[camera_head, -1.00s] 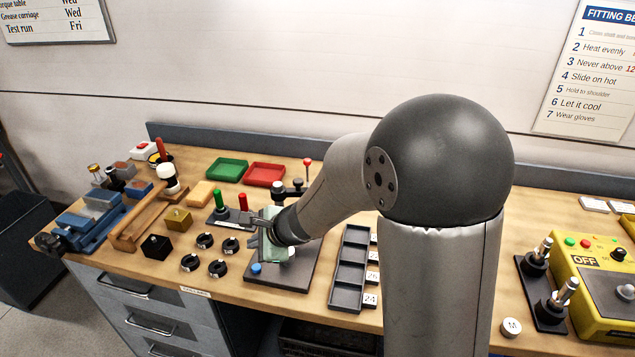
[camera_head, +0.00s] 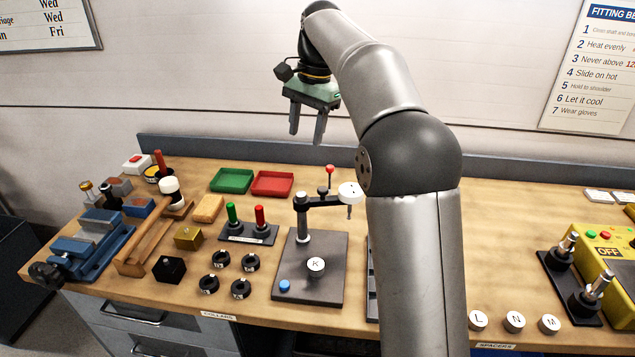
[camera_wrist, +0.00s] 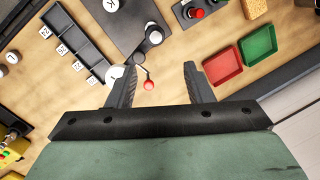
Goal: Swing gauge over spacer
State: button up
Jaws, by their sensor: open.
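The gauge stands on a dark plate (camera_head: 325,290): a post (camera_head: 302,222) carries a swing arm (camera_head: 325,201) with a white dial (camera_head: 350,192) and a red-knobbed lever (camera_head: 329,169). The dial is out to the right and back, not over the spacer. The white spacer K (camera_head: 316,264) lies flat on the plate, in front of the post. My gripper (camera_head: 307,138) is open and empty, high above the back of the bench, pointing down. In the wrist view, the red knob (camera_wrist: 149,85) shows between the fingers (camera_wrist: 160,68); the left finger partly covers the dial (camera_wrist: 115,73).
Green and red handled tools (camera_head: 248,232) stand left of the plate, with black collars (camera_head: 230,272) in front. Red (camera_head: 272,183) and green (camera_head: 231,180) trays lie behind. A compartment tray (camera_wrist: 71,44) sits right of the plate. Spacers L, N, M (camera_head: 515,322) are at front right.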

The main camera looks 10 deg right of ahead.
aim_at(323, 189)
jog(key=d+r+m+h, duration=0.1)
jog(key=d+r+h, duration=0.1)
jog(key=d, duration=0.2)
jog(key=f, duration=0.5)
jog(key=f+b, duration=0.1)
jog(key=f, duration=1)
jog(key=shift+s+a+f, duration=0.2)
jog(key=shift+s+f, duration=0.05)
jog(key=shift+f, duration=0.05)
jog(key=shift+b, duration=0.3)
grip_shut()
